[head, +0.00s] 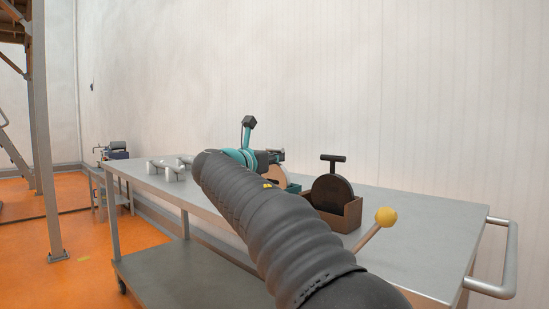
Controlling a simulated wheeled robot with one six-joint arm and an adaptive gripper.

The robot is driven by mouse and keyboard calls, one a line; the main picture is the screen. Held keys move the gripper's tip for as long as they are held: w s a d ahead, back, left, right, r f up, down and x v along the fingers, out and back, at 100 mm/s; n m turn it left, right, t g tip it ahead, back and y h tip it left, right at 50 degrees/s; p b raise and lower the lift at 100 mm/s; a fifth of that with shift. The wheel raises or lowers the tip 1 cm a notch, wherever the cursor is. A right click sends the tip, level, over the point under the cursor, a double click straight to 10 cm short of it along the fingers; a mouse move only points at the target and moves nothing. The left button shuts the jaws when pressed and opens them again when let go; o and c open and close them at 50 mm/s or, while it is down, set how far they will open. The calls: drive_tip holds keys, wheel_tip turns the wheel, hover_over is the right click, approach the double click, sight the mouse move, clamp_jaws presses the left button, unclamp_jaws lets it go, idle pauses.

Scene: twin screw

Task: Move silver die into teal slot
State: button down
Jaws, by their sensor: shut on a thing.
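My arm crosses the view, and my gripper (277,155) shows only in part behind its wrist, above the teal slot. It is shut on what appears to be the handle of the silver die (274,174), a pale disc with an orange tint. The teal slot (293,188) is a small box on the table, mostly hidden by my arm. The die stands upright at the slot. I cannot tell whether its lower edge is inside or just above it, as my arm covers that part.
A brown slot (353,215) beside the teal one holds a dark disc (332,188) with a black T-handle. Several silver pieces (172,169) stand at the table's left. A yellow-knobbed lever (385,217) rises at the front. The metal table (420,235) is clear at right.

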drive_tip(key=shift+f, duration=0.25)
drive_tip(key=c, duration=1.2)
unclamp_jaws()
drive_tip(key=shift+o, duration=0.2)
drive_tip(key=shift+f, duration=0.1)
drive_tip(key=v, duration=1.2)
